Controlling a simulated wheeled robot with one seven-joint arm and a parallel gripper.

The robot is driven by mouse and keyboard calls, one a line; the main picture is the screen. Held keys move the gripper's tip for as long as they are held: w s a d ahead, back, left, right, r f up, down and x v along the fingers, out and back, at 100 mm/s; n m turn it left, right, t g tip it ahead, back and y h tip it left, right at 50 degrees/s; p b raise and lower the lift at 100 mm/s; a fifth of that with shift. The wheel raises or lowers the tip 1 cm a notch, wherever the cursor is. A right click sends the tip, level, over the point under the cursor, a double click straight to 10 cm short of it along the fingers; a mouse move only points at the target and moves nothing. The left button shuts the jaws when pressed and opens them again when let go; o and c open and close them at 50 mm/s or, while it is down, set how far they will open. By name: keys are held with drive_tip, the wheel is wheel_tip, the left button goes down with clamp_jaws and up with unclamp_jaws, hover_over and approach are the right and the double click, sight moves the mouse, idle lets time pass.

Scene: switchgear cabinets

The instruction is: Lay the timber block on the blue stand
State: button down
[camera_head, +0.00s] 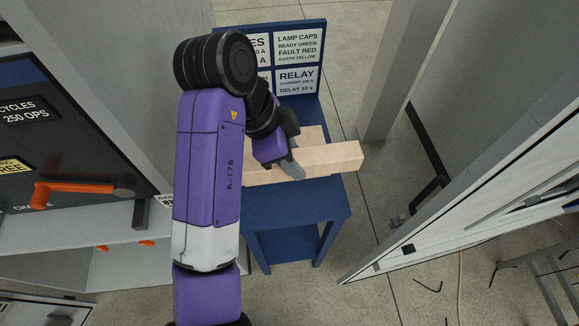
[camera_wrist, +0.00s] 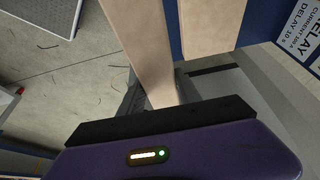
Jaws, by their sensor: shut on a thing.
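The long pale timber block (camera_head: 335,158) lies across my gripper (camera_head: 291,168) in the head view, over the top of the blue stand (camera_head: 328,205). My gripper is shut on the block, which also shows running up from the jaws in the wrist view (camera_wrist: 143,45). The block looks roughly level, and its right end reaches past the stand's right edge. My arm hides part of its left side. I cannot tell whether the block touches the stand. A second pale wooden piece (camera_head: 310,134) shows just behind it, and beside it in the wrist view (camera_wrist: 210,28).
A sign board with RELAY and LAMP CAPS labels (camera_head: 298,48) rises at the stand's back. A dark cabinet panel with an orange handle (camera_head: 75,190) is at left. An open white cabinet door (camera_head: 480,190) is at right. Bare floor (camera_head: 370,240) lies between stand and door.

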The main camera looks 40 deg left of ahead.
wheel_tip(320, 180, down, 18)
drive_tip(key=shift+f+b, duration=0.1)
drive_tip(key=shift+b, duration=0.7)
drive_tip(key=shift+f, duration=0.1)
drive_tip(key=c, duration=0.8)
unclamp_jaws()
drive_tip(key=shift+c, duration=0.2)
drive_tip(key=v, duration=1.2)
